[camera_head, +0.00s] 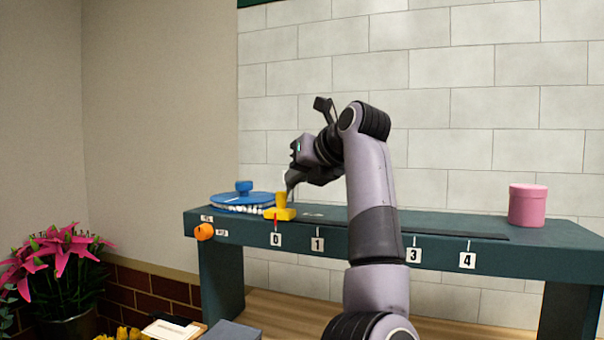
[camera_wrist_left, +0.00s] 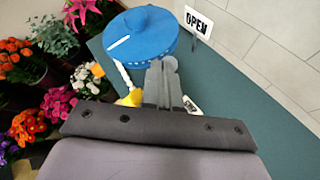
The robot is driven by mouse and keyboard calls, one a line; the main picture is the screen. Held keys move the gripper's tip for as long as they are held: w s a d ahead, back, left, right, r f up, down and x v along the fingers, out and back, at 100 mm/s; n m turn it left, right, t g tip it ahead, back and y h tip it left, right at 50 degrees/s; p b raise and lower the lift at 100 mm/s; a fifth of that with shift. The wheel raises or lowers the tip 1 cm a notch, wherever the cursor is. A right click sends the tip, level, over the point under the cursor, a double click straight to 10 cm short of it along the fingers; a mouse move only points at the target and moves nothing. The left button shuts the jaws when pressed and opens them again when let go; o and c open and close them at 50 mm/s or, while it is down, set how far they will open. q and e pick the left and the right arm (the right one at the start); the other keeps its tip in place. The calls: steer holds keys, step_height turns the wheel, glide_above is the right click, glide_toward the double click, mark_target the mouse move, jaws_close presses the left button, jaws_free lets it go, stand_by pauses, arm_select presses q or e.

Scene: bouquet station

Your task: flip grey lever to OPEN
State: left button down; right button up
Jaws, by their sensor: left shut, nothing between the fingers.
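My left gripper (camera_head: 290,188) is shut and empty, pointing down over the left part of the green bench, close to a yellow block with a post (camera_head: 281,200). In the left wrist view its grey fingers (camera_wrist_left: 160,90) are together in front of the blue round turntable (camera_wrist_left: 142,35). A rounded grey tip shows at the top of the fingers; I cannot tell whether it is the grey lever or part of a finger. No lever is clearly seen in either view. An OPEN sign (camera_wrist_left: 198,21) stands beyond the turntable's right side. My right gripper is not in view.
The bench (camera_head: 560,237) carries a dark rail with number tags and a pink canister (camera_head: 526,206) at the right. An orange knob (camera_head: 204,232) is on its front left. Flowers (camera_head: 62,255) stand lower left. A tiled wall is behind. The bench between rail and canister is clear.

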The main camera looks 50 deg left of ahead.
arm_select(q)
steer(key=shift+s+a+r+h, duration=0.1)
steer(key=shift+a+r+h, duration=0.1)
steer(key=shift+r+h, duration=0.15)
steer(key=shift+s+a+r+p, duration=0.1)
steer(key=shift+s+a+p, duration=0.15)
steer(key=shift+a, duration=0.2)
steer(key=shift+s+a+r+p, duration=0.1)
steer(key=shift+s+a+p, duration=0.15)
steer(key=shift+a, duration=0.15)
steer(key=shift+r+p, duration=0.75)
steer(key=shift+d, duration=0.15)
